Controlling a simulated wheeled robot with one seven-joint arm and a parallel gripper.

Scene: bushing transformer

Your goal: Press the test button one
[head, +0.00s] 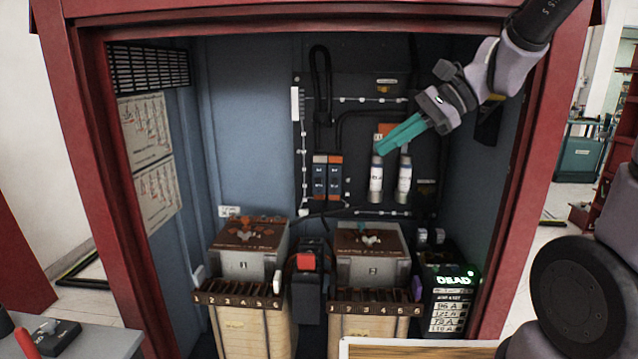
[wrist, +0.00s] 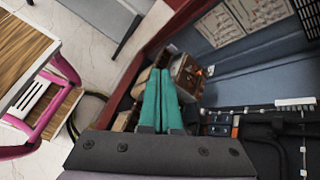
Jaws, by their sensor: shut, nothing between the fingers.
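No part marked as test button one can be made out in either view. A black unit (head: 448,300) with a lit green "DEAD" sign and several amp readings stands at the lower right of the cabinet. Two blue modules with orange tops (head: 327,178) sit on the black back panel (head: 355,95). My gripper (head: 381,149) has teal fingers, pressed together and empty, at the upper right of the cabinet. In the head view they overlap the panel just above two white cylinders. The fingers also show in the wrist view (wrist: 160,78).
Two transformer boxes (head: 232,328) with numbered front strips stand on the cabinet floor. A black device with a red top (head: 306,262) stands between them. The red cabinet frame (head: 85,150) bounds the opening. Bench edges show at lower left.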

